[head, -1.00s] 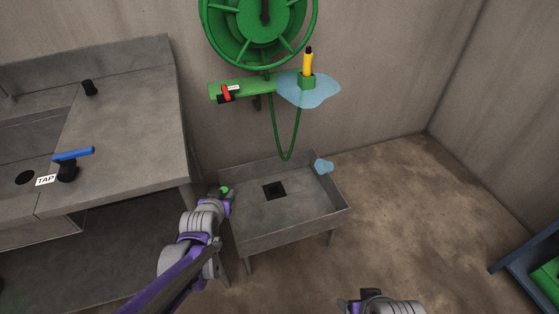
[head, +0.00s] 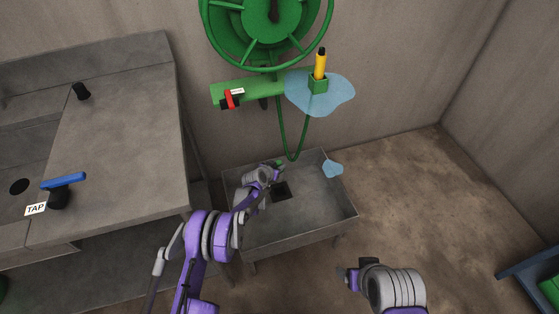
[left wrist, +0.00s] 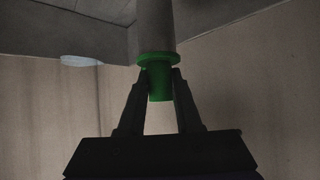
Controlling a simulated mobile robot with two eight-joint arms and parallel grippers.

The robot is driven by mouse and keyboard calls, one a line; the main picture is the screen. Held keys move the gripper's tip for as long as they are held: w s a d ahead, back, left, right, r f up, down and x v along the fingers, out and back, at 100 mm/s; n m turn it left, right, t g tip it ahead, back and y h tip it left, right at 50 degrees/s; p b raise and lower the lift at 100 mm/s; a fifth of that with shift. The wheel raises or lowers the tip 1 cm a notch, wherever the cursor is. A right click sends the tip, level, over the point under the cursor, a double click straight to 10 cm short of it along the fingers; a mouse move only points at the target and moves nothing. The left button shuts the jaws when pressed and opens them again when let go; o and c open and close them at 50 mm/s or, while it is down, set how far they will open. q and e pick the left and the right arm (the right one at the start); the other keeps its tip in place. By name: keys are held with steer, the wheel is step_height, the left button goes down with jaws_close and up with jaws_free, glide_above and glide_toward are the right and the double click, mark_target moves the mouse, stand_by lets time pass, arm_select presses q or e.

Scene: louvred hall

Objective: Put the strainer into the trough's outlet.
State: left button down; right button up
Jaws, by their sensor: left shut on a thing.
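The strainer (left wrist: 160,85) shows in the left wrist view as a green piece with a flange and a grey cylinder beyond it. My left gripper (left wrist: 158,92) is shut on its green part. In the head view a bit of green (head: 279,163) shows at the tip of my left gripper (head: 274,172), over the trough. The trough (head: 315,205) is a shallow grey basin on legs. Its outlet (head: 281,191) is a dark square opening in the floor, just below the gripper in the picture and partly covered by it. My right gripper (head: 347,276) is in front of the trough, its jaws unclear.
A green hose reel (head: 262,40) hangs on the wall behind, its hose (head: 296,150) looping down to the trough's back. A yellow-handled tool (head: 320,63) stands in a green holder. A grey bench (head: 120,150) with a blue tap lever (head: 64,180) is at left.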

arm_select(q)
steer(key=shift+w+d+f, duration=0.2)
steer(key=shift+d+f, duration=0.1)
steer(key=shift+f, duration=0.3)
steer(key=shift+f+b, duration=0.3)
steer(key=shift+f, duration=0.5)
step_height(320, 180, down, 6)
steer(key=b, duration=0.2)
steer(key=shift+r+b, duration=0.2)
steer(key=shift+b, duration=0.15)
steer(key=shift+f+b, duration=0.85)
steer(key=shift+f, duration=0.05)
steer(key=shift+s+r, duration=0.1)
steer(key=shift+r, duration=0.1)
steer(key=shift+f, duration=0.1)
